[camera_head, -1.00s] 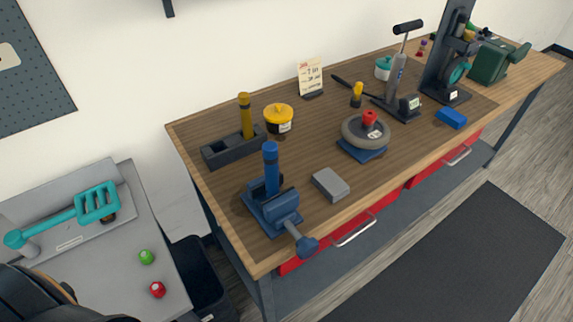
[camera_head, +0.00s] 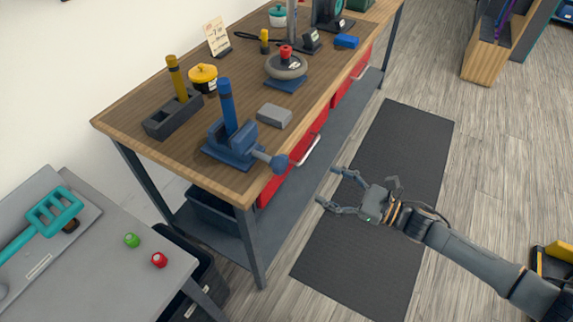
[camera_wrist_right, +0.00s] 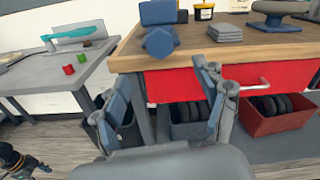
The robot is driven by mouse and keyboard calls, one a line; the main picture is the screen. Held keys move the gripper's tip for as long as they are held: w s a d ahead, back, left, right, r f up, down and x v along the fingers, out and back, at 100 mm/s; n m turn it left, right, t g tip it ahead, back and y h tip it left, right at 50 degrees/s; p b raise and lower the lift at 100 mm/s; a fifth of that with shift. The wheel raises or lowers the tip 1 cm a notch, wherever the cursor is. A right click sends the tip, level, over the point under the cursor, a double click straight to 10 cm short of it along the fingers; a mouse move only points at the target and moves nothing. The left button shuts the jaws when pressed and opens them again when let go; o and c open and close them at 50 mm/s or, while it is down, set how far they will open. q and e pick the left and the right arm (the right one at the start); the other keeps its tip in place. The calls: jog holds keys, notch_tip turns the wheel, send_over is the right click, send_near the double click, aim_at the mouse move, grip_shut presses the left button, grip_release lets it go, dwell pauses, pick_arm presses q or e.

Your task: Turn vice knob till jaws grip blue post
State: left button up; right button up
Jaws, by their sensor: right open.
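The blue vice (camera_head: 228,149) stands near the left front corner of the wooden workbench. Its blue knob (camera_head: 279,164) sticks out past the front edge, and it also shows in the right wrist view (camera_wrist_right: 160,42). The blue post (camera_head: 228,106) stands upright at the vice; I cannot tell whether the jaws touch it. My right gripper (camera_head: 327,187) is open and empty, in front of the bench over the floor mat, to the right of the knob and apart from it. In the right wrist view its fingers (camera_wrist_right: 165,100) are spread below the knob.
A red drawer (camera_head: 292,160) with a handle is below. A grey side table (camera_head: 110,270) stands left. The dark mat is clear.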

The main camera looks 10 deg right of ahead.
aim_at(284, 166)
jog(key=p+x, duration=0.3)
jog(key=x, duration=0.8)
jog(key=shift+a+r, duration=0.1)
jog(key=shift+a, duration=0.1)
jog(key=shift+w+a, duration=0.35)
jog(key=shift+a, duration=0.15)
pick_arm(q)
jog(key=r, duration=0.2)
jog(key=s+a+r, duration=0.1)
jog(key=shift+r, duration=0.15)
pick_arm(e)
jog(key=c, duration=1.2)
